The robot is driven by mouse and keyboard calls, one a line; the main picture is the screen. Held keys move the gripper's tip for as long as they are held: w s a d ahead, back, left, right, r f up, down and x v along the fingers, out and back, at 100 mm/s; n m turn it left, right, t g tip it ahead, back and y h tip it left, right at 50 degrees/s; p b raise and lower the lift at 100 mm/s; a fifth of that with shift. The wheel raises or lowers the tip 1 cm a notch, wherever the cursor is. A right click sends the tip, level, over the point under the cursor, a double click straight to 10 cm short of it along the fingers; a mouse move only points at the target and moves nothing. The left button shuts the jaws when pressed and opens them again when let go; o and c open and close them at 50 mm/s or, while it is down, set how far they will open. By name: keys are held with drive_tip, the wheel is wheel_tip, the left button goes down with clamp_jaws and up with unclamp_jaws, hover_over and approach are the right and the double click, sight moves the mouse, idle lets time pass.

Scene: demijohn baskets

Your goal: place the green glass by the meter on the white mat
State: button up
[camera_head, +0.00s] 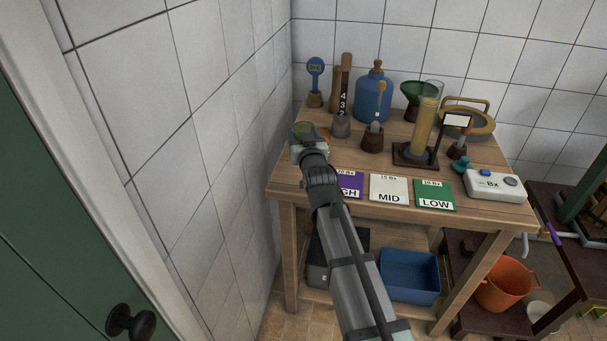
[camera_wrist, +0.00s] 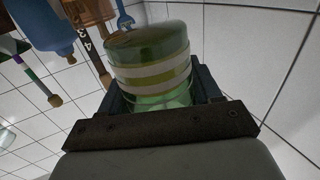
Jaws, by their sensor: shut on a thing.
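My gripper (camera_head: 309,150) is shut on the green glass (camera_head: 304,130) at the left side of the table. In the wrist view the green glass (camera_wrist: 150,70) sits between the jaws (camera_wrist: 158,105), with pale bands round it and yellowish liquid inside. In the head view my gripper partly hides it, and I cannot tell whether its base touches the table. The white mat (camera_head: 389,187), marked MID, lies flat and bare at the front, between the purple mat (camera_head: 350,181) and the green mat (camera_head: 434,193) marked LOW. The white meter (camera_head: 493,184), marked Bx, is at the front right.
A tall cylinder of yellow liquid (camera_head: 423,128), a blue jug (camera_head: 374,95) and several wooden-based tools stand behind the mats. A tiled wall (camera_head: 215,150) is close on the left. My arm covers part of the purple mat.

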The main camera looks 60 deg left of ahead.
drive_tip(key=shift+f, duration=4.5)
drive_tip(key=shift+f, duration=0.2)
drive_tip(key=o, duration=1.3)
drive_tip(key=shift+d, duration=0.1)
drive_tip(key=shift+o, duration=0.2)
drive_tip(key=v, duration=1.3)
drive_tip(key=shift+s+d, duration=0.2)
drive_tip(key=shift+s, duration=0.15)
